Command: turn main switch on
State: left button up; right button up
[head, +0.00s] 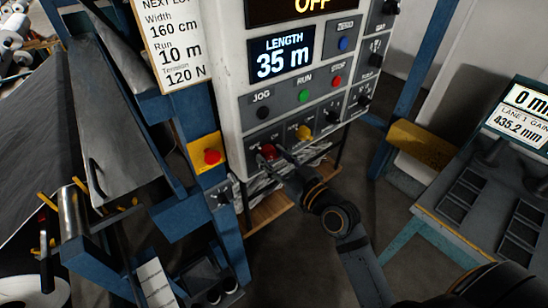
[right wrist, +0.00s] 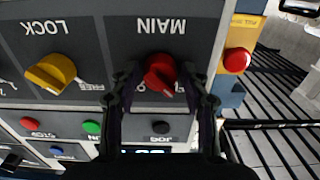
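The main switch is a red rotary knob (head: 268,152) low on the light grey control panel (head: 232,72). In the right wrist view, which shows the panel upside down, the red knob (right wrist: 159,71) sits under the label MAIN, its pale pointer mark slanting toward the lower right. My right gripper (head: 275,160) is at the knob. In the wrist view its two fingers (right wrist: 162,84) stand one on each side of the knob, with a gap on both sides. It is open. The display above (head: 312,5) reads OFF. My left gripper is not in view.
A yellow LOCK knob (head: 303,132) is right of the main switch. JOG, RUN and STOP buttons (head: 304,96) sit above. A red button on a yellow box (head: 211,157) is at left. A blue-grey console (head: 475,205) stands at right.

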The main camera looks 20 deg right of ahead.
jog(key=c, duration=0.7)
jog(key=shift+c, duration=0.2)
jog(key=shift+m, duration=0.3)
jog(key=m+p, duration=0.1)
jog(key=m, duration=0.2)
jog(key=shift+r+m, duration=0.1)
jog(key=shift+m, duration=0.2)
jog(key=m+p, duration=0.1)
jog(key=m, duration=0.3)
jog(key=shift+m+p, duration=0.3)
jog(key=shift+p, duration=0.1)
jog(key=m+p, duration=0.2)
jog(key=m, duration=0.3)
jog(key=shift+a, duration=0.1)
jog(key=shift+m+p, duration=0.7)
jog(key=shift+m, duration=1.3)
